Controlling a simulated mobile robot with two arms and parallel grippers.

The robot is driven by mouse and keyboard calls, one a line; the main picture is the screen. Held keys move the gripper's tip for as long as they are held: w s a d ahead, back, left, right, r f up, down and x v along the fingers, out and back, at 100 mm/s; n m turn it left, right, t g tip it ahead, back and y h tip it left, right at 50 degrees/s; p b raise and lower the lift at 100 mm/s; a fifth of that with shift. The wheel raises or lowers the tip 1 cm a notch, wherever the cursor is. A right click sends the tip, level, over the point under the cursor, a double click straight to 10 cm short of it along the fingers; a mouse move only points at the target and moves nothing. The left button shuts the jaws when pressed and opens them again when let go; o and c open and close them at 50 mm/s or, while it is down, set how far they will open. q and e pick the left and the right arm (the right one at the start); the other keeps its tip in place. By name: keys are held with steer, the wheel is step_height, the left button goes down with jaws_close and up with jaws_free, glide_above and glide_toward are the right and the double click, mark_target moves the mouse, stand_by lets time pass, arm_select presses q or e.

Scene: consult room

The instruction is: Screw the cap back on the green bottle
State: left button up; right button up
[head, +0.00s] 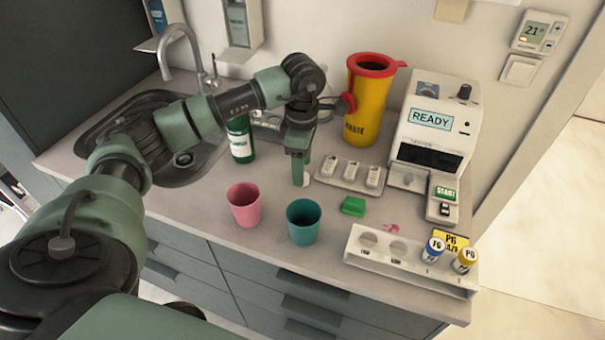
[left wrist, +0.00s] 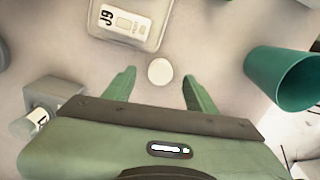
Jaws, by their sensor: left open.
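The green bottle (head: 240,138) stands upright with a white label beside the sink; my arm hides its top in the head view. A small round white disc, which looks like the cap (left wrist: 160,72), lies on the counter between my left fingers in the left wrist view. A sliver of white shows by the fingertips in the head view. My left gripper (head: 299,183) points down at the counter, open, its fingers on either side of the disc without touching it. My right gripper is not in view.
A pink cup (head: 244,204) and a teal cup (head: 303,221) stand in front of my left gripper. A grey tray (head: 344,183) with white pieces lies right of it. A yellow waste bin (head: 368,105), a READY machine (head: 433,130) and a white rack (head: 400,272) stand farther right.

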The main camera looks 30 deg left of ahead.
arm_select(q)
step_height(320, 180, down, 2)
steer(key=shift+f, duration=0.1)
jaws_close()
stand_by(0.5)
step_height(320, 180, up, 20)
steer(key=shift+b, duration=0.35)
stand_by(0.3)
